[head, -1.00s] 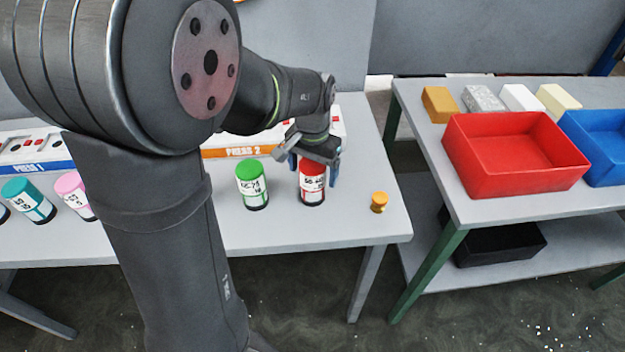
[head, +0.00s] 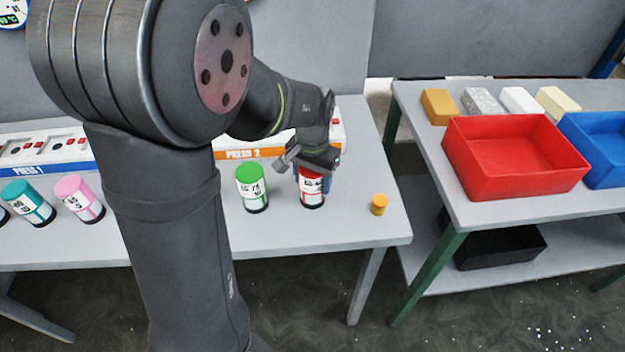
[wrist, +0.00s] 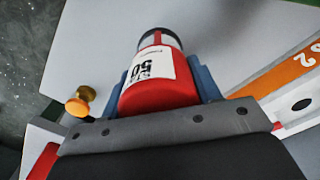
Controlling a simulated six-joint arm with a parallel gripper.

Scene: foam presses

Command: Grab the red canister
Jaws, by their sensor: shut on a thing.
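The red canister (head: 312,190) with a white label and dark base stands upright on the grey table in front of the orange PRESS 2 label. My gripper (head: 312,172) is over it from above, with blue fingers on both sides, shut on it. In the wrist view the red canister (wrist: 158,78) sits between the two blue fingers of my gripper (wrist: 163,85). The gripper hides the canister's top in the head view. I cannot see any gap between its base and the table.
A green-topped canister (head: 252,187) stands close on the left, with pink (head: 80,198) and teal (head: 28,202) ones further left. A small orange-yellow knob-like piece (head: 379,204) is on the right. A second table holds a red bin (head: 480,178), a blue bin (head: 603,160) and several blocks.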

